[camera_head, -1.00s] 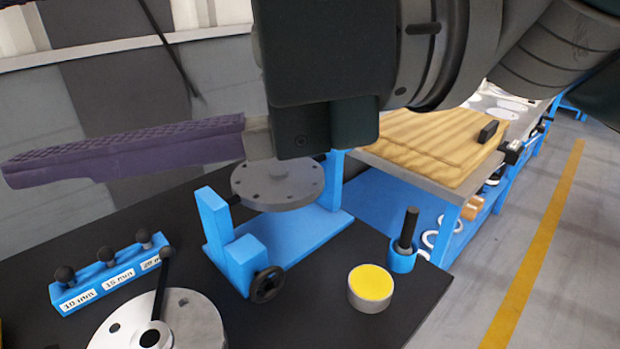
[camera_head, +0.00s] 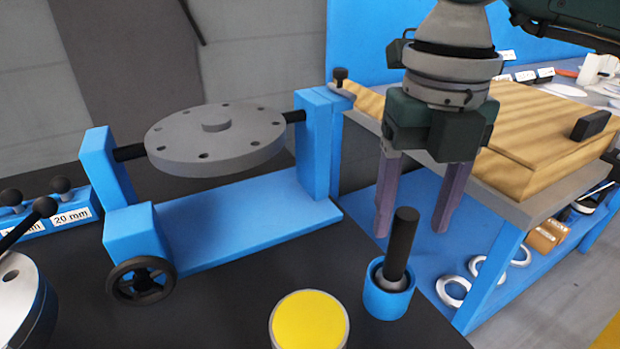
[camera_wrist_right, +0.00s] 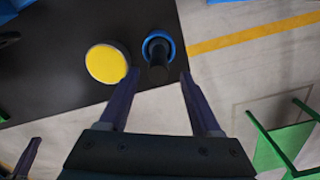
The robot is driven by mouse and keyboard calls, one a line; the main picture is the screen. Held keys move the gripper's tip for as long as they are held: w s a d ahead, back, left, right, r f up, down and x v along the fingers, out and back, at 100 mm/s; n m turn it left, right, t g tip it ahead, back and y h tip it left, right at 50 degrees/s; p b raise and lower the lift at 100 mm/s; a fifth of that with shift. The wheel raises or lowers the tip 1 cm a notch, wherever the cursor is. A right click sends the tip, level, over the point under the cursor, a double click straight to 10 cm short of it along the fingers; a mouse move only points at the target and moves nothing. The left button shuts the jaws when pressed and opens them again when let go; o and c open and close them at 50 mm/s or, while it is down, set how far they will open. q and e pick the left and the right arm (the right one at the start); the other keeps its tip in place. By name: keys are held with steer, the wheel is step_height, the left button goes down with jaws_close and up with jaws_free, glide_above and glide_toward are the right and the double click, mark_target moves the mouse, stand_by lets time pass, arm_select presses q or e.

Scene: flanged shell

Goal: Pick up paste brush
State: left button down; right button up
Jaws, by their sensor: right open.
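The paste brush (camera_head: 402,243) shows as a black upright handle standing in a small blue cup (camera_head: 389,295) near the front right corner of the black table. Its lower end is hidden in the cup. My right gripper (camera_head: 416,222) is open and empty, pointing down with purple fingers, behind and a little above the brush, apart from it. In the right wrist view the brush handle (camera_wrist_right: 158,58) and its cup lie ahead of the fingertips (camera_wrist_right: 160,80), roughly between them.
A tin with yellow contents (camera_head: 309,320) stands left of the cup. A blue stand (camera_head: 250,215) holds a grey flanged disc (camera_head: 215,145) further left, with a black handwheel (camera_head: 141,281).

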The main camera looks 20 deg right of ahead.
mark_target(400, 246)
steer(key=f, duration=0.5)
steer(key=shift+w+f, duration=0.35)
steer(key=shift+f, duration=0.05)
jaws_close()
